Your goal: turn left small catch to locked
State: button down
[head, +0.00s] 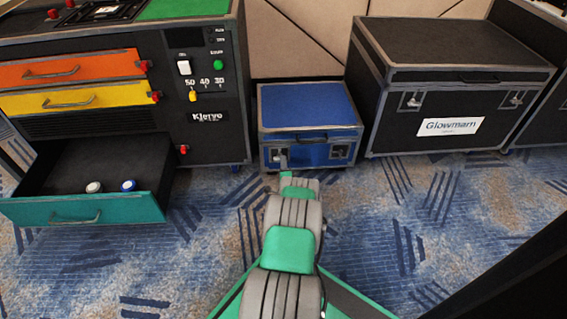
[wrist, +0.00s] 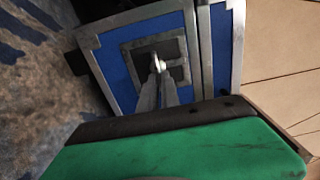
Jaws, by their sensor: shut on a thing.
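The small blue case (head: 305,106) with grey metal edges stands on the carpet at the foot of the wall in the head view. Its front has two catches. The left small catch (wrist: 155,60) shows in the wrist view as a small bright knob on a dark square plate. My gripper (wrist: 157,72) is shut on this knob, with both fingers reaching to it from below in the picture. In the head view my gripper (head: 283,160) is at the left catch, and my arm partly hides it. The right small catch (head: 339,151) is in plain view. The knob's exact angle is hard to tell.
The black Klervo cabinet (head: 206,140) stands on the left, with its teal drawer (head: 85,208) pulled out and two small round things inside. A large black Glowmarn case (head: 450,90) stands on the right. Patterned carpet (head: 440,220) is free in front.

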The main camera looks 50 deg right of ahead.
dwell(0.3)
jog(key=c, duration=1.6)
grip_release()
jog(key=p+v, duration=0.4)
jog(key=v, duration=0.4)
jog(key=shift+d, duration=0.1)
